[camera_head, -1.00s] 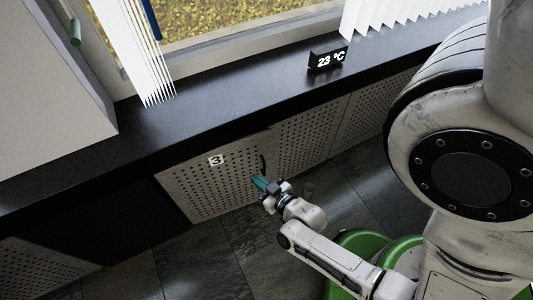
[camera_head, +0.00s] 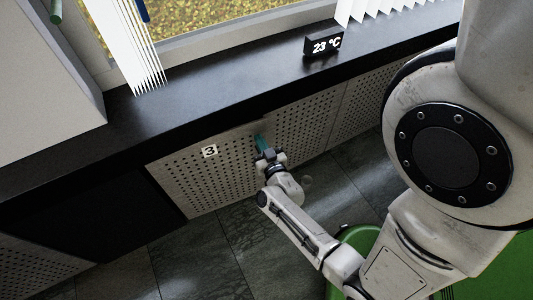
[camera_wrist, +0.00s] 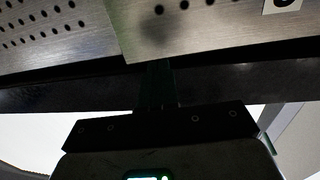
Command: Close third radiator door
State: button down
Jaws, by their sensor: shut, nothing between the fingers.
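The third radiator door (camera_head: 203,185) is a grey perforated panel with a "3" label (camera_head: 210,151) near its top. It looks nearly in line with the panel to its right in the head view. In the wrist view, the door (camera_wrist: 210,32) shows an edge slightly offset from the neighbouring panel (camera_wrist: 50,25). My gripper (camera_head: 260,142), with teal fingers, is at the upper right edge of the door. It appears shut and empty. In the wrist view its dark fingers (camera_wrist: 157,85) reach toward the door's edge. I cannot tell whether they touch it.
A black windowsill (camera_head: 190,92) runs above the doors, with a "23 °C" display (camera_head: 324,45) on it. A dark open bay (camera_head: 90,225) lies left of the door. More perforated panels (camera_head: 305,125) continue right. The tiled floor (camera_head: 195,260) in front is clear.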

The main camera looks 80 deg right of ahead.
aim_at(252, 126)
jog(key=shift+x, duration=2.2)
